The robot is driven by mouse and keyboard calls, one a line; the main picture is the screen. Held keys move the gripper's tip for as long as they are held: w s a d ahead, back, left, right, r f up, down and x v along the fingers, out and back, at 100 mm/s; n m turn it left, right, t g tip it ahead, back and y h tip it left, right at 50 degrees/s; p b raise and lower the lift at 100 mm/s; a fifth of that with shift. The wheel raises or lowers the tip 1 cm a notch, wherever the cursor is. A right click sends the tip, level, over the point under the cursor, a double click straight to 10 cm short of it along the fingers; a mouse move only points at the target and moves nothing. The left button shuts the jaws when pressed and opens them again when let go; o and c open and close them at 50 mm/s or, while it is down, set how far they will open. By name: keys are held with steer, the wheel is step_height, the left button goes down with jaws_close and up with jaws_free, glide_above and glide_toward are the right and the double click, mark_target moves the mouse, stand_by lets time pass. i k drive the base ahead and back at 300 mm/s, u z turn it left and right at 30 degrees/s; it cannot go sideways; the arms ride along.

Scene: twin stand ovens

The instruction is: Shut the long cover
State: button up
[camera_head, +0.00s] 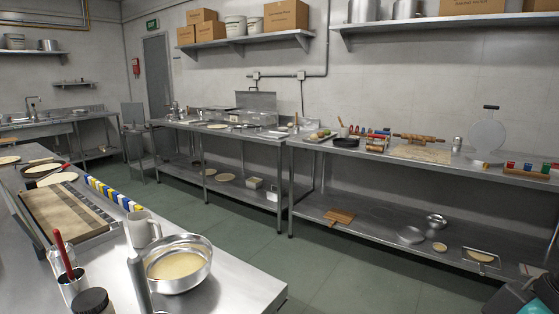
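A long grey rectangular cover (256,100) stands raised, close to upright, at the back of the left wall counter. It looks like the long cover, but at this distance I cannot make out its hinge. In front of it are clear low boxes (252,118) and flat metal surfaces. A round plate-like lid (488,134) with a dark handle on top stands upright on the right counter. My gripper's fingers are not visible. Dark and teal parts at the bottom right corner look like part of my arm, far from the long cover.
A near table holds a steel bowl of batter (180,265), a white mug (143,229) and a long tray with a striped cloth (65,213). A rolling pin (418,138) lies on the right counter (380,157). The green floor (330,262) between the tables is clear.

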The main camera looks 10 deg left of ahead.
mark_target(254, 100)
steer(key=i, duration=4.3)
steer(key=u, duration=1.75)
steer(key=i, duration=2.4)
steer(key=z, duration=0.75)
steer(key=k, duration=0.25)
steer(key=u, duration=0.2)
